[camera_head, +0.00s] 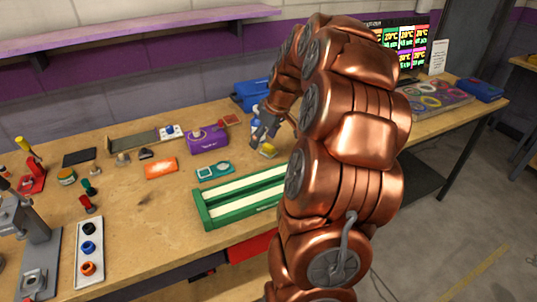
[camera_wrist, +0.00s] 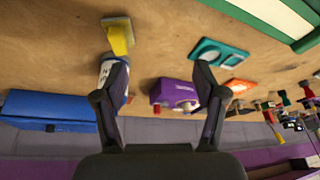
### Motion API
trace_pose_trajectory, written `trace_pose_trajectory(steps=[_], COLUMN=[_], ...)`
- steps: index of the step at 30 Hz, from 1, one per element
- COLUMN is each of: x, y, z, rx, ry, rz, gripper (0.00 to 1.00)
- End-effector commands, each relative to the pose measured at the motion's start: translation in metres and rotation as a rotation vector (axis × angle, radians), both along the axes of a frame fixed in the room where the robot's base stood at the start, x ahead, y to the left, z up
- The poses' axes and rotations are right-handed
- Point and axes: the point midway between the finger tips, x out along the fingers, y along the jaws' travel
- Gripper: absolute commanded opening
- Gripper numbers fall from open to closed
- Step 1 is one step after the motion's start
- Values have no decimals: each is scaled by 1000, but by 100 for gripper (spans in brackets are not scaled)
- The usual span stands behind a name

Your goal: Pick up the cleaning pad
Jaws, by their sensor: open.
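A small yellow block with a pale base, which looks like the cleaning pad (camera_head: 267,151), lies on the wooden bench behind the green slot track (camera_head: 208,213). In the wrist view the yellow pad (camera_wrist: 119,39) is at upper left, beyond the left fingertip and off to that side of the gap between the fingers. My gripper (camera_head: 262,138) is above the bench close to the pad. In the wrist view my gripper (camera_wrist: 162,66) has its fingers spread wide with nothing between them. My arm hides the right end of the track.
A white and blue bottle (camera_wrist: 107,72) is partly hidden behind the left finger. A purple box (camera_head: 208,140), a teal tray (camera_head: 215,171) and an orange packet (camera_head: 161,167) lie to the left. A blue case (camera_head: 250,95) stands behind. Bare wood surrounds the pad's near side.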

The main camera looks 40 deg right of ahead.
Motion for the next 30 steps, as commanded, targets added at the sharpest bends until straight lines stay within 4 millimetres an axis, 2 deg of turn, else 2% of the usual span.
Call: trace_pose_trajectory(steps=[1, 3, 7, 20, 30], x=[-1, -2, -4, 8, 26], y=[-19, -38, -56, -57, -54], z=[-6, -8, -14, -41, -77], rx=[-8, -23, -36, -37, -36], ry=[-12, -27, -37, -38, -36], rz=[-13, -21, -27, -26, -27], gripper=[71, 71, 71, 71, 71])
